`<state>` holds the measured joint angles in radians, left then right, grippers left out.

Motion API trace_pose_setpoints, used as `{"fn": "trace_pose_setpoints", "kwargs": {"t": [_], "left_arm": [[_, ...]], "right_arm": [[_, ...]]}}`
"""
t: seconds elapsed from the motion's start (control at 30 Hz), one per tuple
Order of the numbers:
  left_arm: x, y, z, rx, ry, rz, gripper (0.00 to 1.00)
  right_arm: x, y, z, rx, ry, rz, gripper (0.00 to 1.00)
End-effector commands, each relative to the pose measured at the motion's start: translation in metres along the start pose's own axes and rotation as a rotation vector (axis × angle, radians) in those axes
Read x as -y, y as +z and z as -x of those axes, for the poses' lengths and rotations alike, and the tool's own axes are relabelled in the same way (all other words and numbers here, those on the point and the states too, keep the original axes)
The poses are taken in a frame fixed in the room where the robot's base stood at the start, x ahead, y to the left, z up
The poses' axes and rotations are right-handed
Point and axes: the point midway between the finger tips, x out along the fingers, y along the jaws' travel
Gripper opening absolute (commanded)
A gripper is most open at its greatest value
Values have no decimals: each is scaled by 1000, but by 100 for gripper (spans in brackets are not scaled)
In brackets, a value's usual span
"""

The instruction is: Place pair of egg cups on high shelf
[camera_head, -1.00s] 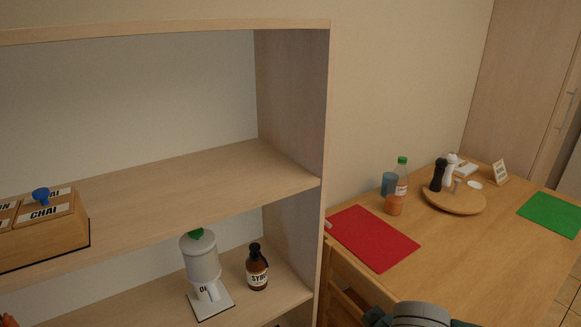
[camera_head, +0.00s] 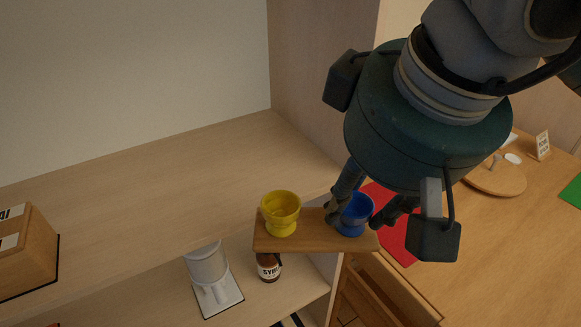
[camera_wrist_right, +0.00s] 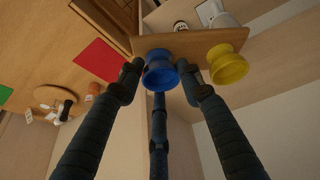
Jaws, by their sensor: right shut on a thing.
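A yellow egg cup (camera_head: 281,213) and a blue egg cup (camera_head: 355,213) stand upright on a small wooden board (camera_head: 312,240). My right gripper (camera_head: 362,212) is shut on the blue egg cup, with its fingers around it. The board with both cups is held at the front edge of the upper shelf (camera_head: 150,190), near its right end. The right wrist view also shows the blue cup (camera_wrist_right: 161,75) between the fingers, with the yellow cup (camera_wrist_right: 226,64) beside it on the board (camera_wrist_right: 190,44). My left gripper is not in view.
A wooden chai box (camera_head: 25,245) stands at the left on the upper shelf; the shelf between is bare. Below are a white dispenser (camera_head: 210,275) and a syrup bottle (camera_head: 268,267). The shelf's right side wall (camera_head: 310,80) stands close to my gripper.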

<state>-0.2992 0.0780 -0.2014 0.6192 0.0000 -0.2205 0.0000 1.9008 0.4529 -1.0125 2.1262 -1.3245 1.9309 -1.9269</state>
Motion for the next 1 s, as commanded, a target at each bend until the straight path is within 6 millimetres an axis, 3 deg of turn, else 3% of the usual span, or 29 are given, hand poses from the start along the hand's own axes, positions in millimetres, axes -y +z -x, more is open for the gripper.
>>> {"fn": "trace_pose_setpoints", "kwargs": {"t": [0.03,0.2,0.4,0.53,1.0], "left_arm": [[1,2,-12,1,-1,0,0],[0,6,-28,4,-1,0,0],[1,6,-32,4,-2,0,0],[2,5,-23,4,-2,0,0],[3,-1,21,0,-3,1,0]], "right_arm": [[12,-1,-4,2,13,-24,0],[42,-4,-2,18,72,-145,0],[56,-10,0,24,116,-228,0],[43,-30,-7,29,120,-240,0],[-18,-128,-50,27,120,-237,0]]}}
